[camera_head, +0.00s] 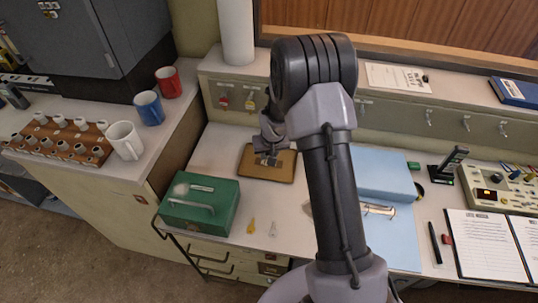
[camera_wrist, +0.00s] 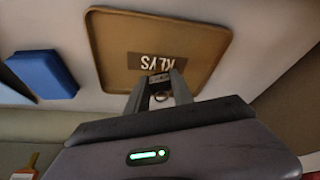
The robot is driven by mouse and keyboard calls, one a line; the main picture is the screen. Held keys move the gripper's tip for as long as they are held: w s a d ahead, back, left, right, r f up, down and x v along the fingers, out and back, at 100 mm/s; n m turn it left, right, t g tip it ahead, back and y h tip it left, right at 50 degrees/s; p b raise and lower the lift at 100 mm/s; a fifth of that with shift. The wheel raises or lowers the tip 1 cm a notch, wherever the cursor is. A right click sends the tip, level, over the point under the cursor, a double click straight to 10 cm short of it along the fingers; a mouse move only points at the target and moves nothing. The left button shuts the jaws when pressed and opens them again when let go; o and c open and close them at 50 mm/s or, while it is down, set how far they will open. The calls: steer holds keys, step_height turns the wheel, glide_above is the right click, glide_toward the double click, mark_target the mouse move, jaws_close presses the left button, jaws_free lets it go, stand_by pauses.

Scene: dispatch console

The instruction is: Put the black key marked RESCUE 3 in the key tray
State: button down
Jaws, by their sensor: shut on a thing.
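The key tray (camera_head: 247,174) is a shallow brown tray on the counter, left of my arm; in the wrist view its rim (camera_wrist: 95,50) and a KEYS label (camera_wrist: 150,62) show upside down. My gripper (camera_head: 268,157) is over the tray. In the wrist view its fingers (camera_wrist: 161,82) are shut over the tray's near edge, by the label. A small ring (camera_wrist: 160,97) shows between the fingers, seemingly part of the held key. The rest of the key and its RESCUE 3 marking are hidden. I cannot tell whether it touches the tray.
A green metal box (camera_head: 200,203) stands left of the tray. Tags hang on panel hooks behind, including a red one (camera_head: 223,101). Yellow (camera_head: 251,226) and pale (camera_head: 273,229) tags lie in front. A blue folder (camera_head: 385,172) lies right of my arm.

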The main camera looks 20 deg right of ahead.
steer(key=shift+f, duration=0.2)
steer(key=c, duration=1.1)
jaws_free()
steer(key=shift+r, duration=0.1)
